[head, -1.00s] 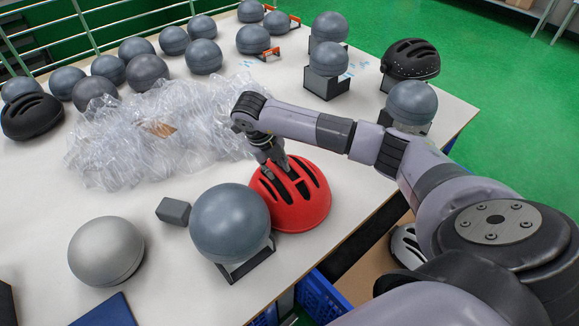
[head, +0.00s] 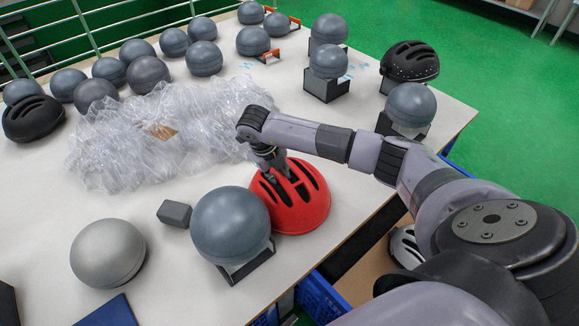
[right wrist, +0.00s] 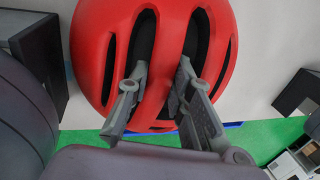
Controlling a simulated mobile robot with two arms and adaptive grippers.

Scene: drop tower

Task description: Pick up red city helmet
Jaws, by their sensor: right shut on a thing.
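The red city helmet (head: 304,207) sits on the white table near its front edge, with its dark vent slots facing up. My right gripper (head: 276,177) comes down onto the top of the helmet from behind. In the right wrist view the helmet (right wrist: 86,50) fills the upper middle, and the fingers of my right gripper (right wrist: 155,90) reach into two vents. They are shut on the red strip of shell between those vents. The helmet appears to rest on the table. My left gripper is not in view.
A grey ball (head: 230,222) on a dark stand is right beside the helmet. A silver ball (head: 108,252) and a small grey block (head: 174,213) lie further left. Crumpled clear plastic (head: 125,145) lies behind. Black helmets (head: 410,62) and several grey balls stand around the table.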

